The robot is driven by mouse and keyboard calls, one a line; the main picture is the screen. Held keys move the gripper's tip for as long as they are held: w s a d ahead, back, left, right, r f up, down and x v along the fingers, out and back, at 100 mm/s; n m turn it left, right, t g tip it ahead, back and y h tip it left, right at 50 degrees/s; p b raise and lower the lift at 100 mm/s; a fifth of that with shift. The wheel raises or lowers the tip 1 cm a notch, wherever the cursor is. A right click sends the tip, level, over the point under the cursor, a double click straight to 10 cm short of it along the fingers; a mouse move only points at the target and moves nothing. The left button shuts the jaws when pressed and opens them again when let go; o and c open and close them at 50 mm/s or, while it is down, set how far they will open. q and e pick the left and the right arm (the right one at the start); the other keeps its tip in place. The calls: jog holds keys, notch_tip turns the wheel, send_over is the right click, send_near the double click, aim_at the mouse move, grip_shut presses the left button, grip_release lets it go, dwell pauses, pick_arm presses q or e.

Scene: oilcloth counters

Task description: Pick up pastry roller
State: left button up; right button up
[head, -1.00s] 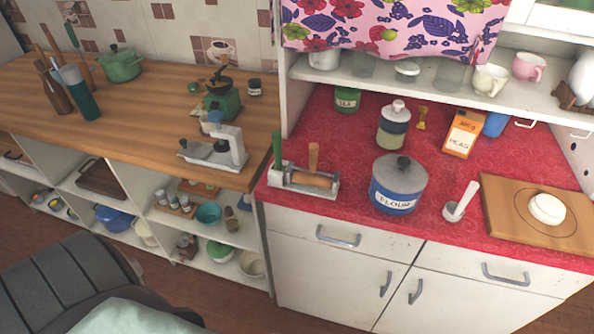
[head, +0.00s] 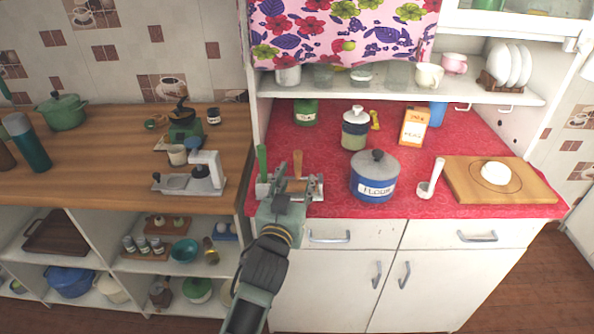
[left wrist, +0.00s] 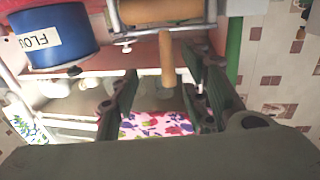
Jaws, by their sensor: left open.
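The pastry roller (head: 298,160) stands in a small grey metal tray (head: 263,190) on the red counter, its wooden handle pointing up. In the left wrist view its handle (left wrist: 167,62) and thick wooden roll (left wrist: 160,10) show close up. My left gripper (head: 287,187) is at the front of the tray and hides part of it in the head view. In the left wrist view, the left gripper's open fingers (left wrist: 160,68) are on either side of the handle, with gaps visible. A green-handled tool (head: 262,160) stands at the tray's left. My right gripper is not in view.
The blue flour pot (head: 374,182) stands right of the tray, then a white scoop or mortar (head: 428,184) and a wooden board (head: 520,188). A shelf (head: 400,92) overhangs the back. The wooden counter (head: 110,180) with a grey scale lies left.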

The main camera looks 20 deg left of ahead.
aim_at(297, 166)
pick_arm(q)
jog(key=shift+w+a+r, duration=0.1)
jog(key=shift+w+r, duration=0.15)
jog(key=shift+w, duration=0.15)
jog(key=shift+w+a+r, duration=0.1)
jog(key=shift+w+a, duration=0.1)
jog(key=shift+w, duration=0.1)
jog(key=w+p, duration=0.1)
jog(key=w, duration=0.1)
jog(key=w+a+p, duration=0.1)
jog(key=w, duration=0.1)
jog(key=shift+w, duration=0.8)
jog(key=c, duration=0.5)
grip_shut()
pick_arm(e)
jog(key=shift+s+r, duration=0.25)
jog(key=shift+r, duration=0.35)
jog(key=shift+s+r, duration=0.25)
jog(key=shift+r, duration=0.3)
